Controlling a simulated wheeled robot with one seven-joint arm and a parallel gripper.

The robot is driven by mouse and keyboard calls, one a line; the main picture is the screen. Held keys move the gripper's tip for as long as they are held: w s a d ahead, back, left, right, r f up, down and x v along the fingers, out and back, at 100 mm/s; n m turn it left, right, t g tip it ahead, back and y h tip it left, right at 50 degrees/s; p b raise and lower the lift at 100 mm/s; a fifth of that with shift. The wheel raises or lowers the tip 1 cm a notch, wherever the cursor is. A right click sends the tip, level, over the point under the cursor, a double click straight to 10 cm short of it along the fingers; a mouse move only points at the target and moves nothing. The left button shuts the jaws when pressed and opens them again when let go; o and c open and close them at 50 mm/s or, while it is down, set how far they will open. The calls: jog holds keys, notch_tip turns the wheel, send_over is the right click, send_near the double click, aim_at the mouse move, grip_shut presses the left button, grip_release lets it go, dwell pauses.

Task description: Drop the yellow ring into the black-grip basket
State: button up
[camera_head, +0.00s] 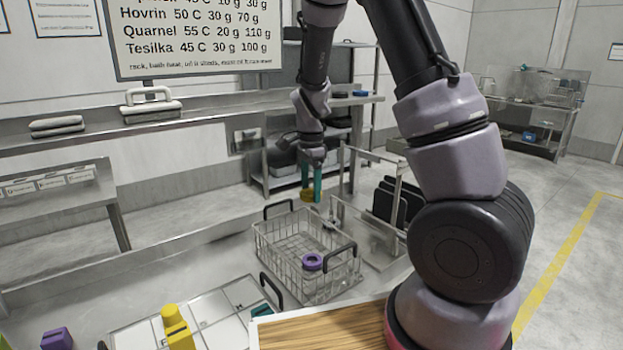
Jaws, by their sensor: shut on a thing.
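My gripper (311,188) points down with its teal fingers shut on the yellow ring (307,195). Only a small part of the ring shows between the fingers. The black-grip basket (262,243) is a wire basket with black handles, standing on the metal worktop. The gripper and ring appear above the basket's back right part in the picture; I cannot tell whether they are over its opening. A purple ring (313,262) lies inside the basket.
Yellow (177,330) and purple (56,338) pieces are at the front left. A wooden board (325,328) lies in front. Metal shelving (283,181) stands behind.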

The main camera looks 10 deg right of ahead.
jog(key=shift+f, duration=0.85)
jog(key=o, duration=1.3)
jog(key=shift+c, duration=0.2)
notch_tip(320, 180, up, 11)
